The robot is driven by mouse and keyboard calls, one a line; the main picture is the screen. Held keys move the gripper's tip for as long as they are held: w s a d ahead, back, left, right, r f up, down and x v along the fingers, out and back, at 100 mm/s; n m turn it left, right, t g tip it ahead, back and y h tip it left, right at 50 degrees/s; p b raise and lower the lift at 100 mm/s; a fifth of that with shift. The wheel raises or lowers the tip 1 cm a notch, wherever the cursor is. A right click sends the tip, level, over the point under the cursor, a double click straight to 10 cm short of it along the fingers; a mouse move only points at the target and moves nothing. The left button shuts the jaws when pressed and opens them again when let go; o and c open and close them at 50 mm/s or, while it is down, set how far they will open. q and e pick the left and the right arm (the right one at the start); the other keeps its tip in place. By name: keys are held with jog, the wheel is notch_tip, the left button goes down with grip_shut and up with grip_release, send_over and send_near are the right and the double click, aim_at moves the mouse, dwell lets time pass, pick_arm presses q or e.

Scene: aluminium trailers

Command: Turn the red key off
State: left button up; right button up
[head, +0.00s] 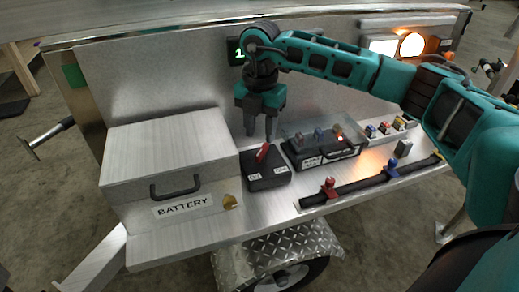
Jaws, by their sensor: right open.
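The red key (263,153) stands on top of a black switch box (265,180) on the trailer's metal shelf, to the right of the battery box. My right gripper (260,132) comes in from the right and points down just above and behind the red key. Its two fingers are apart with nothing between them, and the fingertips look close to the key. I cannot tell whether they touch it. The small labels on the switch box are too small to read. My left gripper is not in view.
A metal box marked BATTERY (170,160) with a black handle stands left of the switch box. A black case with a clear lid (320,150) stands right. A black bar (350,189) with red and blue clamps lies at the front. Lit lamps (411,45) are at the back right.

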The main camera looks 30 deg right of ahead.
aim_at(260, 152)
notch_tip(260, 152, down, 6)
jog(key=shift+b, duration=0.4)
jog(key=shift+c, duration=0.2)
grip_shut()
